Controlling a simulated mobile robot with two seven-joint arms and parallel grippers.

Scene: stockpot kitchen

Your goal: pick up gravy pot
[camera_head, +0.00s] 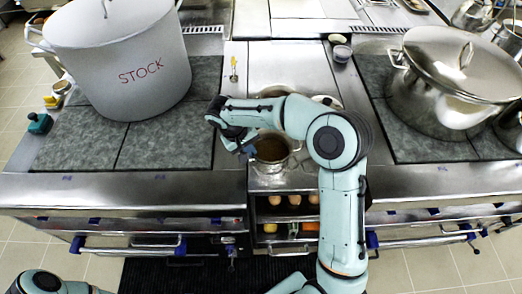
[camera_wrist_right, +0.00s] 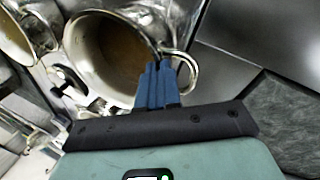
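The gravy pot (camera_head: 271,150) is a small metal pot with brown liquid in it, at the front of the middle counter strip. In the right wrist view the gravy pot (camera_wrist_right: 112,55) shows its open mouth and a looped side handle (camera_wrist_right: 190,68). My right gripper (camera_head: 243,146) is at the pot's left side. Its blue fingers (camera_wrist_right: 157,82) are close together at the handle and look shut on it; the fingertips partly hide the contact. The pot appears upright, and whether it is lifted is unclear. My left gripper is outside the view; only part of that arm shows.
A large stockpot (camera_head: 130,60) marked STOCK stands on the left stove. A big lidded pot (camera_head: 455,80) stands on the right stove. Another metal pot (camera_wrist_right: 22,35) is close beside the gravy pot. Eggs (camera_head: 294,200) sit on a shelf below.

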